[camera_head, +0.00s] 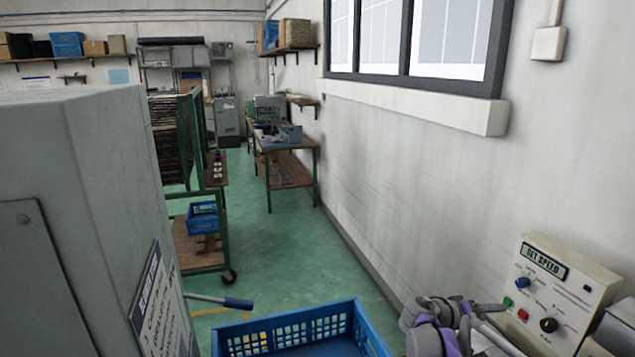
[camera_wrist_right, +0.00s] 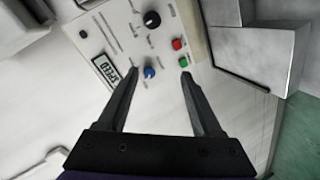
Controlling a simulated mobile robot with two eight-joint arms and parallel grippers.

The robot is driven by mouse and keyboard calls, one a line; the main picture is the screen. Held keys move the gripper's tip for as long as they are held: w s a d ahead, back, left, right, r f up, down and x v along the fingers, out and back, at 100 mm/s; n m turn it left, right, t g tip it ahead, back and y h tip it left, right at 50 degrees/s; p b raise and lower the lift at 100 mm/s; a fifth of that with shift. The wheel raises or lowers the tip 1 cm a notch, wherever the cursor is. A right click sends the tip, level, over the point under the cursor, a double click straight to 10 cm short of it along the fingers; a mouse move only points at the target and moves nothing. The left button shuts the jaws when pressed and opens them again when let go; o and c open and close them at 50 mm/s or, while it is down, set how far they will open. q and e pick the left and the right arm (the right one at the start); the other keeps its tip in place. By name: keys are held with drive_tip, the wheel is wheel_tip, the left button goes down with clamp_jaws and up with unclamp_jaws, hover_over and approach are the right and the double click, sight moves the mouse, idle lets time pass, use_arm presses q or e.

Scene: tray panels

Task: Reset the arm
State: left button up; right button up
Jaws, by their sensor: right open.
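My right arm shows at the bottom right of the head view, beside the control panel (camera_head: 562,290), with its gripper fingers hard to make out there. In the right wrist view my right gripper (camera_wrist_right: 160,75) is open, its two dark fingers apart with nothing between them. Beyond the fingertips is the control panel's face (camera_wrist_right: 122,22), with a blue knob (camera_wrist_right: 149,72), a black knob (camera_wrist_right: 152,19), a red button (camera_wrist_right: 177,44) and a green button (camera_wrist_right: 183,62). I cannot tell whether a fingertip touches the panel. My left gripper is in neither view.
A blue crate (camera_head: 290,335) stands at the bottom middle. A large grey machine cabinet (camera_head: 85,150) fills the left side, with a lever (camera_head: 238,302) sticking out. A green-framed cart (camera_head: 200,258) and a workbench (camera_head: 287,170) stand farther back. Green floor between them is clear.

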drive_tip(key=s+a+f+y, duration=0.3)
drive_tip(key=s+a, duration=0.5)
drive_tip(key=s, duration=0.3)
drive_tip(key=s+a+f+n+y, duration=0.1)
drive_tip(key=s+a+f+y, duration=0.3)
drive_tip(key=s, duration=0.7)
drive_tip(key=s+a+f+n+t+y, duration=0.1)
drive_tip(key=s+a+f+y, duration=0.2)
drive_tip(key=s+a+y, duration=0.3)
drive_tip(key=s+a, duration=0.5)
drive_tip(key=a, duration=0.1)
drive_tip(key=shift+a+f+y+p, duration=0.2)
drive_tip(key=shift+f+y+p, duration=0.05)
drive_tip(key=shift+y+p, duration=0.15)
drive_tip(key=shift+s, duration=0.1)
drive_tip(key=shift+c, duration=1.4)
drive_tip(key=shift+s, duration=0.15)
